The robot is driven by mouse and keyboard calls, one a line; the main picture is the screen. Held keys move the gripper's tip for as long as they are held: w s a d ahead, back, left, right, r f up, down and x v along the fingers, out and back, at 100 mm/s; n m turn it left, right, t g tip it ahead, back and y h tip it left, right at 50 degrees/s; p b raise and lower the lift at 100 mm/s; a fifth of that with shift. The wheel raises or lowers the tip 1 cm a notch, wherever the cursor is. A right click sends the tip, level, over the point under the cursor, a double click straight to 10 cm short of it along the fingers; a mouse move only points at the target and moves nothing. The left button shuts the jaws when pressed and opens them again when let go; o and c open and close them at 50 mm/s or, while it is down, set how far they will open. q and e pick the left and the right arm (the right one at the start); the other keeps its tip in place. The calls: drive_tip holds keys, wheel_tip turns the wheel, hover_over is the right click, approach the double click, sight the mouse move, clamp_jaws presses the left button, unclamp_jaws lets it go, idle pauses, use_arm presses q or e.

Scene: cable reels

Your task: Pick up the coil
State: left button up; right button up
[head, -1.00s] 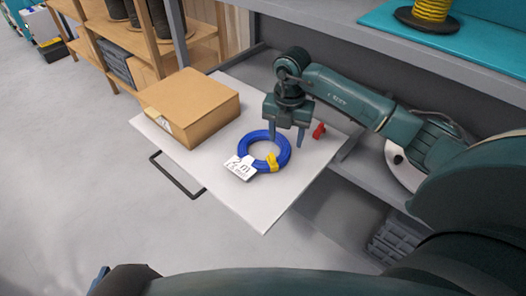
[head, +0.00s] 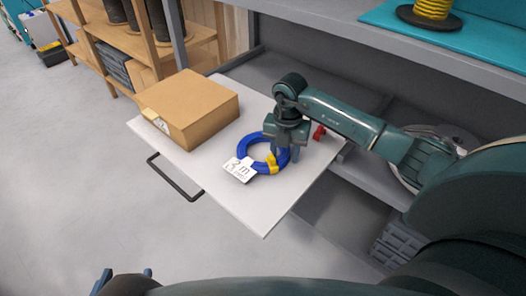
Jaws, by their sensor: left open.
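The coil (head: 244,149) is a blue ring of cable with a yellow tie and a white tag (head: 240,170) reading "2 m". It lies flat on a white pull-out shelf (head: 262,215). My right gripper (head: 284,153) points down over the coil's right side, its fingers apart and low at the ring. One finger appears inside the ring and the other at its outer edge; contact is unclear. My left gripper (head: 125,276) is at the bottom left, far from the coil, open with its two fingertips showing.
A cardboard box (head: 192,105) stands on the shelf left of the coil. A small red object (head: 319,132) lies right of the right gripper. A grey handle (head: 172,180) juts from the shelf's front. Wooden racks (head: 95,45) hold reels behind; a yellow reel (head: 431,12) stands upper right.

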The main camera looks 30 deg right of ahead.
clamp_jaws()
use_arm(q)
drive_tip(key=shift+s+f, duration=0.1)
idle(0.3)
use_arm(e)
drive_tip(key=shift+r, duration=0.15)
use_arm(q)
drive_tip(key=shift+s+a+r+n+p, duration=0.1)
drive_tip(key=shift+a+r+n+p, duration=0.15)
drive_tip(key=shift+r+p, duration=0.35)
drive_tip(key=shift+s+a+r+n+p, duration=0.1)
drive_tip(key=shift+a+r+n+p, duration=0.15)
drive_tip(key=shift+r+p, duration=0.3)
use_arm(e)
wheel_tip(320, 180, up, 10)
